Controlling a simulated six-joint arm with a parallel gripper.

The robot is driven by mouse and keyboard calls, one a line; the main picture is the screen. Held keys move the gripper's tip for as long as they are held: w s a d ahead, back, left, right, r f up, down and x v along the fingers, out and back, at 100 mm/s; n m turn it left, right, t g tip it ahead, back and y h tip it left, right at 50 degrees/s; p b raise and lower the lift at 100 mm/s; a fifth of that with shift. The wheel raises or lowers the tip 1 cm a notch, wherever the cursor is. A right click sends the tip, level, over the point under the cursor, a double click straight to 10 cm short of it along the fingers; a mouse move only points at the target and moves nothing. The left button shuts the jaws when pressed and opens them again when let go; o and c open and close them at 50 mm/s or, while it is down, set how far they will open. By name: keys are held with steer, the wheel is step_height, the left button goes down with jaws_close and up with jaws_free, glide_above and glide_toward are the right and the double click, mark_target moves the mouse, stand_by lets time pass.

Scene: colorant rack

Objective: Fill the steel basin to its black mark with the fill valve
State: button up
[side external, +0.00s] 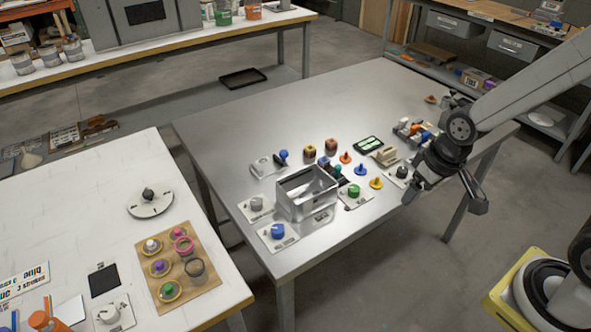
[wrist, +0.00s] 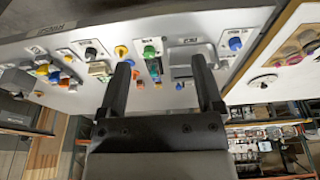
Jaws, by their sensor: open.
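The steel basin (side external: 306,194) is an open metal box near the front left corner of the steel table. In the wrist view the basin (wrist: 184,58) is partly hidden by one finger. I cannot make out its black mark or water level. Knobs on pale plates stand around it: blue (side external: 277,231), grey (side external: 256,203), green (side external: 353,190) and black (side external: 402,172). Their labels are too small to read, so I cannot tell which is the fill valve. My gripper (side external: 444,205) is open and empty, right of the knobs and apart from them. Its spread fingers show in the wrist view (wrist: 160,66).
Small orange, blue and yellow pegs (side external: 361,169) stand between the green and black knobs. A dark green-lit panel (side external: 368,145) and a beige block (side external: 386,155) lie behind. A white table (side external: 95,200) stands left across a gap. The steel table's back left is clear.

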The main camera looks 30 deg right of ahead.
stand_by(0.4)
steer(key=n+g, duration=0.3)
steer(key=n, duration=0.8)
glide_above(278, 229)
steer(key=f, duration=1.1)
steer(key=shift+d+f, duration=0.25)
steer(key=shift+a+f, duration=0.25)
steer(key=shift+a, duration=0.05)
steer(key=shift+f, duration=0.15)
steer(key=shift+f, duration=3.7)
jaws_close()
